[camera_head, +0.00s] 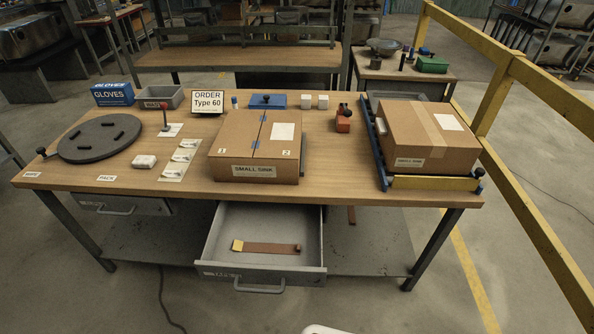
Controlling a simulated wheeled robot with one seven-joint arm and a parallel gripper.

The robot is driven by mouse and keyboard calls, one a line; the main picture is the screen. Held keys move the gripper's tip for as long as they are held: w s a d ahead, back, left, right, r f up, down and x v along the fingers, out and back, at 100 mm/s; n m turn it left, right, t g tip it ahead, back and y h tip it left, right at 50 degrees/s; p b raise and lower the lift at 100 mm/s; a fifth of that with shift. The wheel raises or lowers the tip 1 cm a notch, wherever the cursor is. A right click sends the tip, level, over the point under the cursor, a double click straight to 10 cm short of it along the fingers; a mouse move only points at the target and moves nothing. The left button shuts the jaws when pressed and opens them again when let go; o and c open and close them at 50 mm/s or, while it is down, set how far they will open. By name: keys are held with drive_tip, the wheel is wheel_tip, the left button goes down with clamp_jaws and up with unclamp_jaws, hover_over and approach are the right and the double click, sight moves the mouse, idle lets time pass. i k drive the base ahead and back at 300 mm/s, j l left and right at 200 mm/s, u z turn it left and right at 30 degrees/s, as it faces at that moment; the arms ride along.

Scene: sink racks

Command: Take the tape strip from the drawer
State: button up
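The tape strip (270,248) lies flat in the open drawer (222,224) under the middle of the workbench. It is a brown band running left to right, with a yellow piece at its left end and a small dark piece at its right end. The drawer is grey, pulled out toward me, with a handle on its front. Nothing else shows in it. My gripper is not in view.
Above the drawer, a small-sink carton (254,139) stands on the bench (330,178). A second carton (429,134) is at the right. A round dark turntable (100,138) is at the left. A yellow rail (535,195) runs along the right. Floor before the drawer looks clear.

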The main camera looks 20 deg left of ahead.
sight(239, 246)
drive_tip(key=u, duration=0.45)
drive_tip(key=i+u, duration=0.15)
drive_tip(key=u, duration=0.35)
drive_tip(key=i+u, duration=0.1)
drive_tip(key=u, duration=0.35)
